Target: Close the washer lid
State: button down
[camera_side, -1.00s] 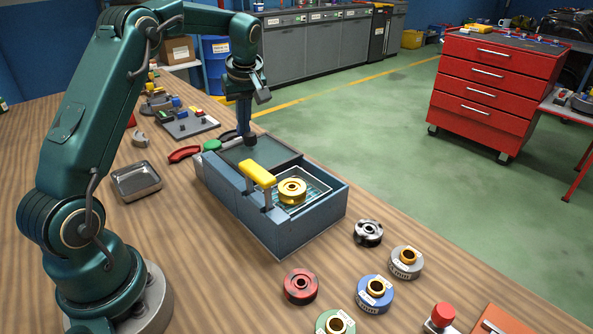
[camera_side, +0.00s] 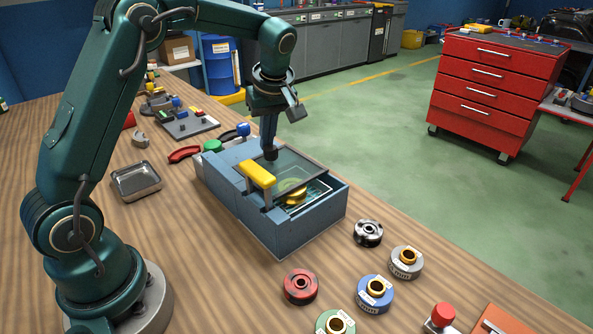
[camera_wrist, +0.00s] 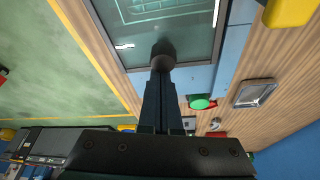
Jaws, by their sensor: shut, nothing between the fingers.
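The washer is a blue-grey box (camera_side: 236,212) on the wooden bench. Its lid is a dark-framed glass panel (camera_side: 292,168) lying flat on top, partly over the opening. A gold spool-shaped part (camera_side: 291,194) sits in the basket inside, partly seen through the glass. The front right end of the basket shows uncovered. A yellow handle (camera_side: 259,173) stands on posts at the near side. My gripper (camera_side: 270,154) is shut and empty, its tip down at the lid's rear part. In the wrist view my gripper (camera_wrist: 163,52) meets the lid (camera_wrist: 195,38) near its frame.
A metal tray (camera_side: 136,181) lies left of the washer. A green button (camera_side: 212,146) and red-handled tool (camera_side: 184,154) are behind it. Several spools, including a red one (camera_side: 300,286) and a blue one (camera_side: 374,294), stand in front and right.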

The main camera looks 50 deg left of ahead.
aim_at(283, 166)
jog(key=d, duration=0.6)
jog(key=shift+d, duration=0.1)
